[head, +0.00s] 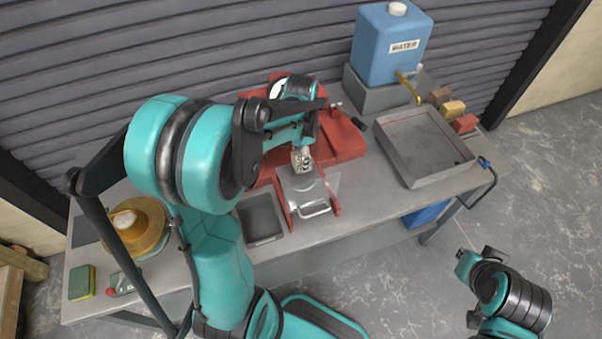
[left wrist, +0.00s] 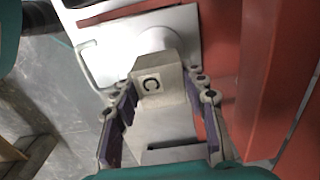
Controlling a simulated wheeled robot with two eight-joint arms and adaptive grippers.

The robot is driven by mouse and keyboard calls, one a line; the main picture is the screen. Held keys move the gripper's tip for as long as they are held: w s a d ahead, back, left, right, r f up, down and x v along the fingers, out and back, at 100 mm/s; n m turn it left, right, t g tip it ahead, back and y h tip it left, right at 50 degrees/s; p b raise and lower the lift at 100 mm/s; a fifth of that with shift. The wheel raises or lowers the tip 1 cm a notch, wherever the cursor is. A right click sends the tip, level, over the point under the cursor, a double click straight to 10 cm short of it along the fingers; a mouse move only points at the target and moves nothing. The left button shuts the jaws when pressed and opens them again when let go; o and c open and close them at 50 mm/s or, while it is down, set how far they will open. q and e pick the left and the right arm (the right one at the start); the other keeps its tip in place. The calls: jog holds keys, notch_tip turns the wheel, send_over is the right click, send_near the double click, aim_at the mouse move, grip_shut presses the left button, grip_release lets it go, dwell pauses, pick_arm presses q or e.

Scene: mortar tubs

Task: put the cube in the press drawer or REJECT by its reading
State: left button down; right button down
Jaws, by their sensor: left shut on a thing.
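A pale grey cube (left wrist: 158,82) with a dark letter C on one face is between the fingers of my left gripper (left wrist: 165,95) in the left wrist view. My left gripper is shut on it. In the head view the cube (head: 302,160) shows small at my left gripper (head: 303,150), above the inner end of the metal press drawer (head: 300,190). The drawer's handle faces the table's front. The red press (head: 343,140) is partly hidden by my left arm. No REJECT label can be read. My right gripper (head: 467,264) is at the lower right, its fingers unclear.
A dark grey bin (head: 262,222) stands left of the drawer. A shallow grey tub (head: 440,178), a blue water container (head: 390,45) and coloured blocks (head: 452,109) are to the right. A round yellow-brown item (head: 150,225) and a sponge (head: 82,283) are at the left.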

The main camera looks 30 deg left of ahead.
pick_arm(q)
jog(key=shift+f+b, duration=0.7)
jog(key=shift+f, duration=2.45)
jog(key=shift+s, duration=0.1)
jog(key=shift+f, duration=0.15)
jog(key=c, duration=0.9)
grip_release()
jog(key=shift+o, duration=0.2)
